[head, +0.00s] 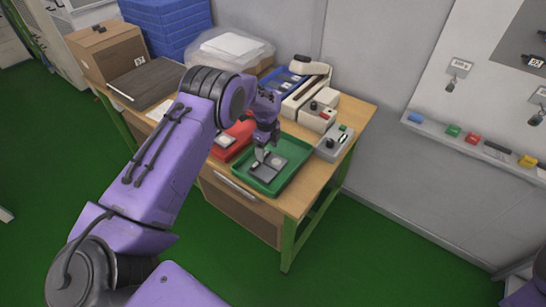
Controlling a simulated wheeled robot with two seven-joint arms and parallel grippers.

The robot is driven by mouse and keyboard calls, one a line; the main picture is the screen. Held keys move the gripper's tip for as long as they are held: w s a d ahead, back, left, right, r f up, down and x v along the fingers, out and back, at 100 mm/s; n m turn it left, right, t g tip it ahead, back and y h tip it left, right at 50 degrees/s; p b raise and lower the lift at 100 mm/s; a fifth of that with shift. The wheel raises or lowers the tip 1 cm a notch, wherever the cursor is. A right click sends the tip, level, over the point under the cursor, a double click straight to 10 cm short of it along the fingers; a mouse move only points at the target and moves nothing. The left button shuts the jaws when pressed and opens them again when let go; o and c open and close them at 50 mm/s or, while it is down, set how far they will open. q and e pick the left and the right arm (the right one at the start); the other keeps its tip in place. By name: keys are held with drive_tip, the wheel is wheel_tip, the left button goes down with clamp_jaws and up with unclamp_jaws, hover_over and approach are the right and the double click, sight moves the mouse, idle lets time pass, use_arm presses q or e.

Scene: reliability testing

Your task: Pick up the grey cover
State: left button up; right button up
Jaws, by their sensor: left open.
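A green tray (292,177) lies on the wooden table near its front edge. A flat dark grey piece, which looks like the grey cover (264,171), lies in the tray. Beside it is a grey plate with a pale round part (277,160). My left gripper (262,157) points down over the tray, its fingertips open just above or at the grey pieces. I cannot tell whether they touch. My left arm hides part of the tray's back left. My right gripper is out of view; only a purple bit of my right arm shows at bottom right.
A red tray (222,149) stands left of the green one, partly behind my arm. A grey box with buttons (334,144) and a white device (303,97) stand behind and right.

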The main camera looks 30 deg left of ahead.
use_arm(q)
drive_tip(key=shift+s+d+f, duration=0.3)
drive_tip(key=shift+s+f, duration=0.35)
drive_tip(key=shift+s, duration=0.15)
drive_tip(key=shift+w+f, duration=0.1)
drive_tip(key=shift+f, duration=0.1)
drive_tip(key=shift+w+a+f, duration=0.15)
drive_tip(key=shift+w+f, duration=0.05)
drive_tip(key=shift+w, duration=0.05)
drive_tip(key=c, duration=0.4)
drive_tip(key=shift+f, duration=0.1)
drive_tip(key=c, duration=0.4)
drive_tip(key=shift+c, duration=0.2)
